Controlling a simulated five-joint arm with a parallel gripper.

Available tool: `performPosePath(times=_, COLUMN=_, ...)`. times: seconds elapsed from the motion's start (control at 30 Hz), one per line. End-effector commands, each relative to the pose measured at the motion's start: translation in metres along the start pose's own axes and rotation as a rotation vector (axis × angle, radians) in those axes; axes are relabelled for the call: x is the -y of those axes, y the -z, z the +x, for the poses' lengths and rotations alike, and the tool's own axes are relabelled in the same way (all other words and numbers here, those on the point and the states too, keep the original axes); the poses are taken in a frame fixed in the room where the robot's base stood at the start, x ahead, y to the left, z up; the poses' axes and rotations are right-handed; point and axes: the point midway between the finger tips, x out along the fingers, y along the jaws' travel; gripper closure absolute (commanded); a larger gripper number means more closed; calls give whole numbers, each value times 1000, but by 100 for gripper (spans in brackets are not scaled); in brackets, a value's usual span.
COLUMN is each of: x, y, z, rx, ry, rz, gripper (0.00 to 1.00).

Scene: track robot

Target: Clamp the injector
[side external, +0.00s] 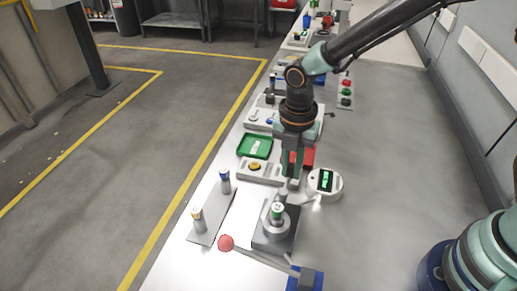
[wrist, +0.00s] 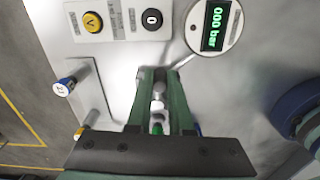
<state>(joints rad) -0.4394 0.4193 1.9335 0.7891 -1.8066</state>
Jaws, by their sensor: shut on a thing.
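The injector (side external: 277,210), with a green band, stands upright in the grey clamp fixture (side external: 268,240). In the wrist view a green part (wrist: 157,129), probably its top, shows between the fingers. My gripper (side external: 291,182) points down just above and behind the injector. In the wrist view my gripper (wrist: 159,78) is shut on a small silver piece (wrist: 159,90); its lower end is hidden. A lever with a red ball (side external: 226,243) extends left in front of the fixture. The round gauge (side external: 325,184) stands right of my gripper; its display reads "000 bar" in the wrist view (wrist: 215,25).
A blue-capped injector (side external: 225,181) and a yellow-capped one (side external: 198,219) stand on a grey rack at left. Behind are a yellow button box (side external: 256,167), a green tray (side external: 255,146) and a red tray (side external: 307,157). A blue block (side external: 306,280) sits at the front.

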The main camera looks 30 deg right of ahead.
Motion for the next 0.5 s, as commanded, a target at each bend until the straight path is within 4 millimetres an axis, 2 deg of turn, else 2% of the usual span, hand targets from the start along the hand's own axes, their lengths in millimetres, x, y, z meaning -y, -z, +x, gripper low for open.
performPosePath(times=0.2, x=-6, y=0, z=-1, rx=1, ry=-5, rz=-87, gripper=100)
performPosePath(times=0.5, x=-8, y=1, z=-1, rx=1, ry=-4, rz=-128, gripper=100)
